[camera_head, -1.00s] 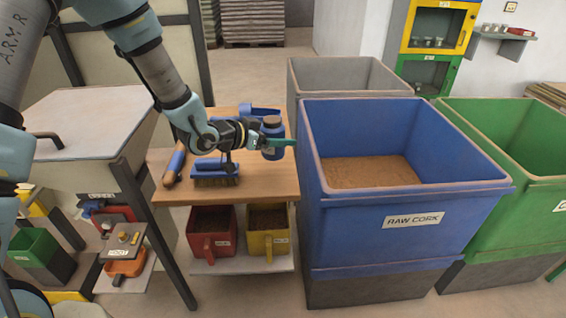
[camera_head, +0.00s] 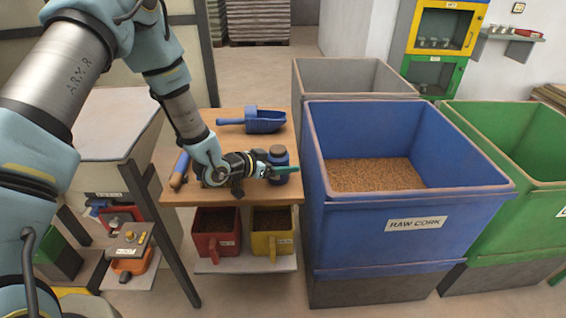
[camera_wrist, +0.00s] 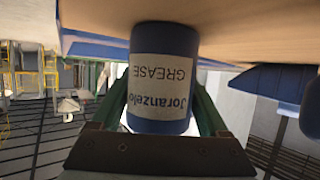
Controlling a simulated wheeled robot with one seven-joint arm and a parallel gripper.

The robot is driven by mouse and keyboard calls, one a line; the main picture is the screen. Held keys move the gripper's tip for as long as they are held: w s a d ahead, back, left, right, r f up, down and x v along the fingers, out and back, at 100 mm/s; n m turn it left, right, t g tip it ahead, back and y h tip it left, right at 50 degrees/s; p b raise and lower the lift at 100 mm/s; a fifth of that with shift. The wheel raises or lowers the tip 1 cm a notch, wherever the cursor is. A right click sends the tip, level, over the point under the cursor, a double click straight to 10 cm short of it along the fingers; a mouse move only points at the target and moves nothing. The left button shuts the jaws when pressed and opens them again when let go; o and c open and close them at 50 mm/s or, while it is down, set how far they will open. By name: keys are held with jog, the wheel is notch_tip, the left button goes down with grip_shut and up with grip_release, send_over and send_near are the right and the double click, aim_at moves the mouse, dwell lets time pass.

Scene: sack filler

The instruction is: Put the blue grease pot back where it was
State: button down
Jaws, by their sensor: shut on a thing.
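The blue grease pot (camera_head: 279,158), with a dark lid, is between the green fingers of my gripper (camera_head: 283,170) at the right end of the wooden bench. In the wrist view the pot (camera_wrist: 160,80) shows upside down with its GREASE label facing the camera. A finger is on each side of it, and the gripper (camera_wrist: 160,115) is shut on it. The pot's base is at or very close to the bench top (camera_wrist: 225,30); I cannot tell if it touches.
A blue scoop (camera_head: 262,121) lies at the back of the bench (camera_head: 195,150). The blue RAW CORK bin (camera_head: 410,215) stands close on the right. Red (camera_head: 217,225) and yellow (camera_head: 272,222) bins sit below.

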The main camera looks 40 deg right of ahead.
grip_release()
jog(key=shift+f, duration=0.1)
jog(key=shift+r, duration=0.25)
jog(key=b+v, duration=0.2)
jog(key=v, duration=1)
jog(key=shift+b, duration=0.4)
jog(key=shift+s, duration=0.1)
